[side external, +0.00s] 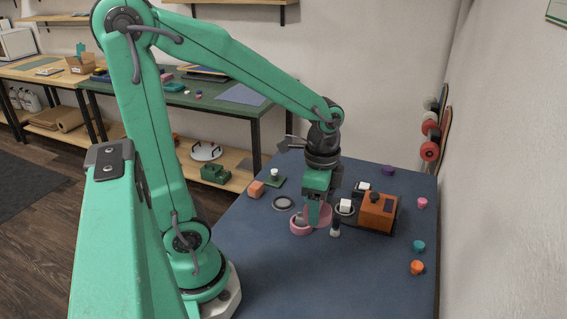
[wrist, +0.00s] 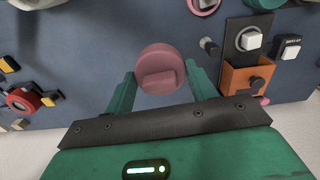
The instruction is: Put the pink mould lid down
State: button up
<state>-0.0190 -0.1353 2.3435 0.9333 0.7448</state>
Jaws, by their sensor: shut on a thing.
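The pink mould lid (wrist: 158,66) is a round disc with a raised bar across it, held between the two green fingers of my gripper (wrist: 160,74) in the wrist view. In the side external view the lid (side external: 324,215) shows partly behind a finger of my gripper (side external: 316,211), tilted with a broad face toward the camera. A pink ring-shaped mould (side external: 299,228) with a grey inside sits on the blue mat, just left of and below the lid. Whether lid and ring touch cannot be told. The ring also shows at the wrist view's top edge (wrist: 203,6).
The blue mat (side external: 270,275) is clear toward the front. A grey ring (side external: 283,203) lies left. Small coloured knobs line the right edge.

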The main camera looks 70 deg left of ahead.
jog(key=shift+a+f+n, duration=0.15)
jog(key=shift+a+n, duration=0.55)
jog(key=shift+n, duration=0.1)
jog(key=s+a+f+n, duration=0.1)
jog(key=s+a+n, duration=0.1)
jog(key=a+n, duration=0.4)
jog(key=s+a+f+n, duration=0.1)
jog(key=s+a+n, duration=0.1)
jog(key=a+n, duration=0.4)
jog(key=shift+s+n, duration=0.35)
jog(key=shift+n, duration=1.55)
jog(key=s+a+f, duration=0.1)
jog(key=a+f, duration=0.1)
jog(key=a, duration=0.1)
jog(key=s+a+f, duration=0.2)
jog(key=a, duration=0.2)
jog(key=s+a+f, duration=0.1)
jog(key=a+f, duration=0.2)
jog(key=shift+s+a, duration=0.2)
jog(key=shift+a, duration=0.15)
jog(key=shift+f, duration=2.05)
jog(key=shift+f, duration=0.1)
